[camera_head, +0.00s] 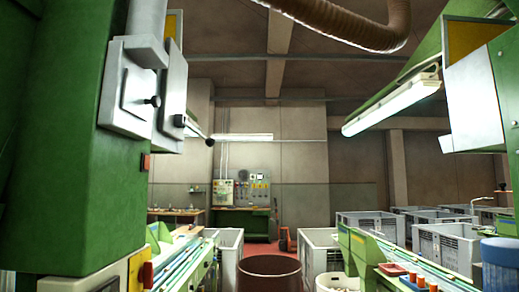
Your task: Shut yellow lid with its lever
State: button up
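On the left, a tall green machine (70,130) carries a grey metal box (128,90). A yellow panel (171,26) shows partly behind the grey parts at its top. A lever-like rod with a dark ball end (209,141) sticks out to the right from the grey plate. Another yellow panel (470,38) sits in a green frame at the upper right, above a pale plate. I cannot tell which yellow panel is the lid, or whether it is open. My gripper is not in view.
A brown round bin (269,272) stands in the middle foreground, between grey crates (322,252). Green conveyors (377,258) run at both sides. A blue drum (502,262) is at the lower right. A workbench (240,220) stands at the far wall. A brown hose hangs overhead.

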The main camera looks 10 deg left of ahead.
aim_at(210, 142)
jog(key=z, duration=0.2)
jog(key=i, duration=0.75)
jog(key=u, duration=0.5)
jog(key=i, duration=0.95)
jog(key=u, duration=0.7)
